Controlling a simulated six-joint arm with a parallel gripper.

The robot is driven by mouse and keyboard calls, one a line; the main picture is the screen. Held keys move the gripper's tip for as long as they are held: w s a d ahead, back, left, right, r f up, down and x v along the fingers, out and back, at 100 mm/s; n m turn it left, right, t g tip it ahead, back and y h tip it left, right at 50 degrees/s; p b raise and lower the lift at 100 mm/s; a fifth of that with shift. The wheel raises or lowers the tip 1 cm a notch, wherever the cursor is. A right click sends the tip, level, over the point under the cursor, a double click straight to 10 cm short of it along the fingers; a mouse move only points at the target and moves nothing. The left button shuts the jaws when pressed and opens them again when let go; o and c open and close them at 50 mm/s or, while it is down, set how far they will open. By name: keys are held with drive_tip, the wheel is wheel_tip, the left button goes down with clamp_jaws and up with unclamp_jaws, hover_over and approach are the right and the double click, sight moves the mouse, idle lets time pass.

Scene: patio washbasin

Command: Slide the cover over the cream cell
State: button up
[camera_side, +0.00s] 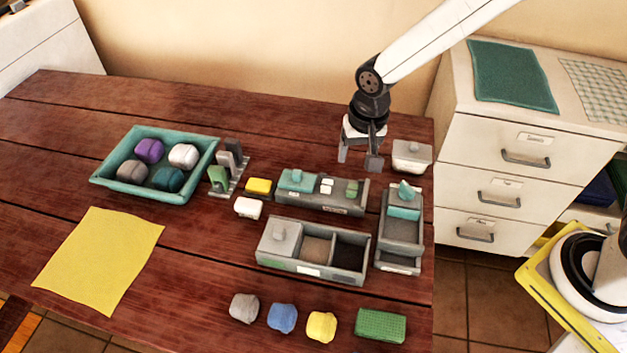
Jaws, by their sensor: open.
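A long grey box (290,265) with a row of cells lies on the front right part of the table. Its grey cover (279,239) with a small knob sits at the left end and hides what is under it. The middle cell (317,249) has a tan or cream floor and is uncovered. The right cell (349,253) is dark and uncovered. My gripper (360,162) is open and empty, pointing down behind and above the boxes, apart from the cover.
Behind it stands a grey box (325,204) with a teal cover and small blocks. Yellow and white blocks (248,208) lie left. Several soft blocks (283,318) lie in front.

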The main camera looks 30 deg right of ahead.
drive_tip(key=w+a+f+m, duration=0.2)
drive_tip(key=a+f, duration=0.2)
drive_tip(key=a, duration=0.4)
drive_tip(key=m+g, duration=0.1)
drive_tip(key=m, duration=0.1)
hover_over(278, 229)
wheel_tip(278, 229, down, 5)
drive_tip(key=shift+r, duration=0.1)
drive_tip(key=shift+f, duration=3.85)
clamp_jaws()
